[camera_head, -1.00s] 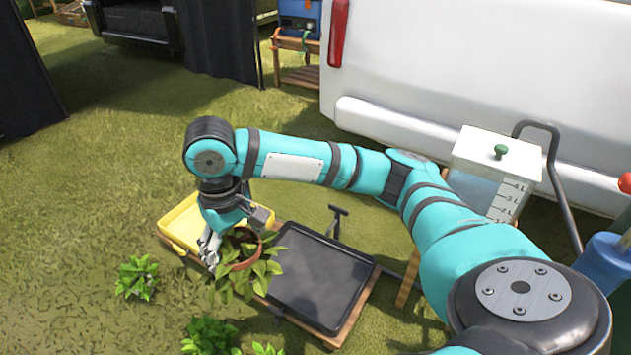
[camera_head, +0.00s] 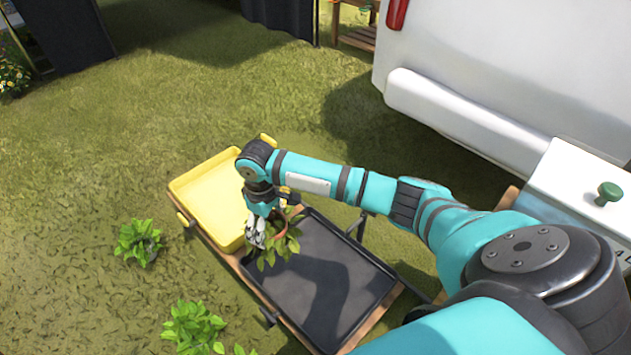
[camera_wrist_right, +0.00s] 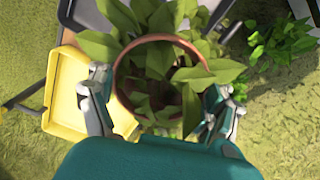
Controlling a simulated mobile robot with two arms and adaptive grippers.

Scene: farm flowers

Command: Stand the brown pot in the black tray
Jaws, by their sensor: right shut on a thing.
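The brown pot (camera_wrist_right: 122,88), with a leafy green plant in it, is held in my right gripper (camera_head: 258,236). In the right wrist view its round rim shows between the two fingers of the gripper (camera_wrist_right: 160,105). In the head view the pot (camera_head: 283,232) is mostly hidden by leaves and the gripper, over the upper left end of the black tray (camera_head: 340,265). I cannot tell if it touches the tray. The rest of the black tray is empty, with the arm's shadow across it. My left gripper is not in view.
A yellow tray (camera_head: 213,200) sits beside the black tray on the same wooden cart (camera_head: 262,298). Leafy plants (camera_head: 138,241) grow on the grass to the left. A white container with a green knob (camera_head: 610,192) and a white vehicle (camera_head: 500,85) stand to the right.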

